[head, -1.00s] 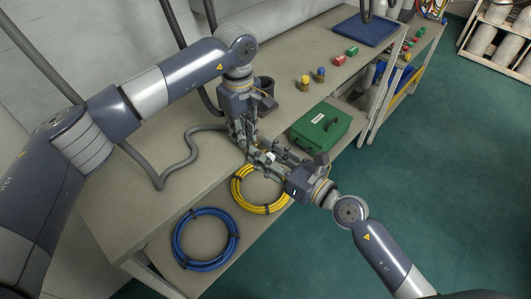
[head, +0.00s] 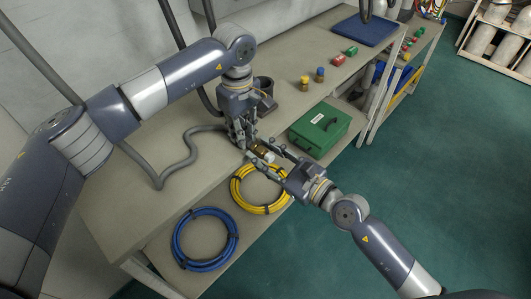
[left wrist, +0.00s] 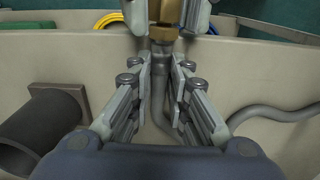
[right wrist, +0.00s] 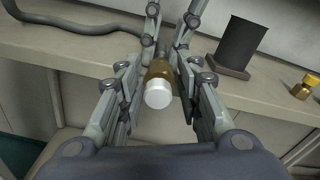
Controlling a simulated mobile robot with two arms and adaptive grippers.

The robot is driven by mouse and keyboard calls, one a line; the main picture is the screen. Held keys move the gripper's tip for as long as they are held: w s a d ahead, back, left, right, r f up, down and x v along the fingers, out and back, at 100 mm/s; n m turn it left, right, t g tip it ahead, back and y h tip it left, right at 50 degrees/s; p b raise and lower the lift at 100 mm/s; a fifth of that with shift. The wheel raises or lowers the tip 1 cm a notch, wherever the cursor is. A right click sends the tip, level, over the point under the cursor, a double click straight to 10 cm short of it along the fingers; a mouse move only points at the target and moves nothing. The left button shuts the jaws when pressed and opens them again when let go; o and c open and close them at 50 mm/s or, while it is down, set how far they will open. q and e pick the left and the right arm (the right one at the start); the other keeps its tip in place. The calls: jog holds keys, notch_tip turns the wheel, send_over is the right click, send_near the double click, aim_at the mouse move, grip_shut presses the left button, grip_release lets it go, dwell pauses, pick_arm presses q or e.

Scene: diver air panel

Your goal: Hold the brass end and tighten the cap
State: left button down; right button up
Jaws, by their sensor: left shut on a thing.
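The brass end (head: 259,150) of the grey hose (head: 192,146) sticks out past the bench's front edge. My left gripper (head: 247,143) is shut on it. In the left wrist view the brass end (left wrist: 163,34) shows beyond my fingertips, with the hose running back between the fingers. The white cap (right wrist: 158,93) sits on the free tip of the brass end (right wrist: 158,70) and faces the right wrist camera. My right gripper (head: 271,155) is open, its fingers on either side of the cap with gaps between. I cannot tell how tight the cap is.
A green case (head: 320,129), a yellow hose coil (head: 237,190) and a blue hose coil (head: 177,248) lie on the lower shelf. A dark cup (head: 264,86) and small coloured fittings (head: 304,83) stand on the bench (head: 130,190). Open floor lies to the right.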

jog(key=shift+c, duration=0.4)
grip_shut()
jog(key=shift+f+m, duration=0.1)
jog(key=shift+m, duration=1.2)
jog(key=shift+m, duration=1.4)
jog(key=m, duration=0.3)
